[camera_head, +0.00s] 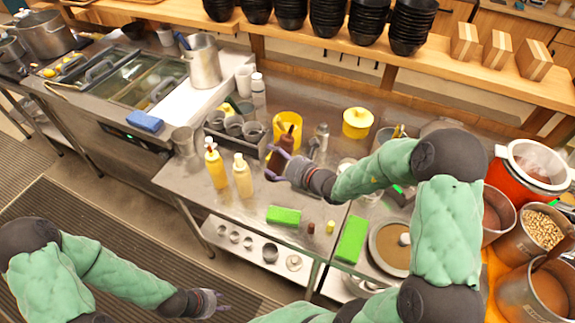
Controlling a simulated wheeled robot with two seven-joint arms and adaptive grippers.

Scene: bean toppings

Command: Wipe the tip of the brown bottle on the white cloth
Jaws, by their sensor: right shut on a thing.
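The brown bottle (284,147) is at the middle of the steel counter (262,205), in front of a yellow container. My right gripper (277,167) reaches in from the right and is shut on the lower part of the bottle. The bottle is roughly upright with its tip at the top; whether its base touches the counter I cannot tell. My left gripper (222,302) is low at the front, over the floor away from the counter, open and empty. I cannot make out a white cloth for certain; my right arm hides part of the counter.
The yellow container (288,126) and a grey caddy (236,134) are behind. Green blocks (284,216) lie near the front edge. A blue cloth (145,121) lies at left. Pots (535,240) crowd the right.

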